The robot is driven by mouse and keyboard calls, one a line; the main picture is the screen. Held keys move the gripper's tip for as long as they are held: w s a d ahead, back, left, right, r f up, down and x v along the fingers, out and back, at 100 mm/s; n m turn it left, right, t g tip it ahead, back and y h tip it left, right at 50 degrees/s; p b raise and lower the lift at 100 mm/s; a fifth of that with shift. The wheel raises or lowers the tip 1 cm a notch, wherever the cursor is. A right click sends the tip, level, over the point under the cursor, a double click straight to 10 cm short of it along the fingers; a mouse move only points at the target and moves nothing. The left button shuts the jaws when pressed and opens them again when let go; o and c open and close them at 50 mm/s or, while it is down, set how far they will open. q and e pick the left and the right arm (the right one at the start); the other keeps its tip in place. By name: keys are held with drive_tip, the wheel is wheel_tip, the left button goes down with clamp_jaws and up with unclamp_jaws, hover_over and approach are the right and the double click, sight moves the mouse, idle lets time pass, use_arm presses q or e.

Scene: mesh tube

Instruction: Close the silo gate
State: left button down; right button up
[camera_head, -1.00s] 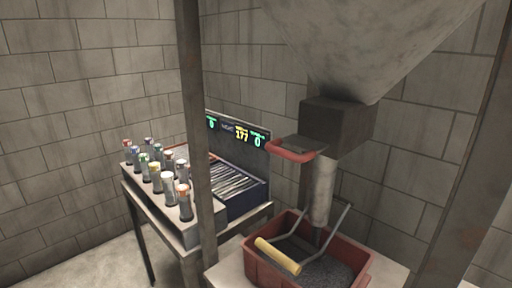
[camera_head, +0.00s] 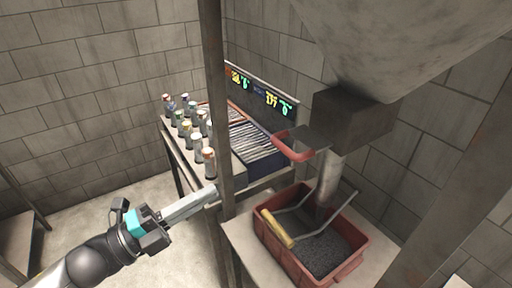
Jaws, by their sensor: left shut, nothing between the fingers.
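The grey silo hopper (camera_head: 400,40) hangs at the upper right, narrowing into a dark outlet box (camera_head: 350,115). A gate plate with a red handle (camera_head: 290,148) sticks out of the box's left side. A pale spout tube (camera_head: 328,175) runs down from the box toward the red bin. My left gripper (camera_head: 212,191) comes in from the lower left, shut and empty, its tips beside the metal post, apart from the handle and lower than it. My right gripper is out of view.
A red bin (camera_head: 357,262) of dark grains, with a yellow-handled metal frame (camera_head: 277,229), stands on a table (camera_head: 238,232). A metal post (camera_head: 214,80) rises left of it. Several capped tubes (camera_head: 197,148) stand on a bench behind, near a lit display (camera_head: 258,92).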

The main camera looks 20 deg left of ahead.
use_arm(q)
drive_tip(key=p, duration=0.3)
approach(280, 149)
drive_tip(key=x, duration=0.5)
drive_tip(key=shift+w+d+r, duration=0.1)
drive_tip(key=shift+w+d, duration=0.45)
drive_tip(key=shift+w, duration=0.1)
drive_tip(key=shift+x, duration=1.25)
drive_tip(key=shift+f, duration=0.2)
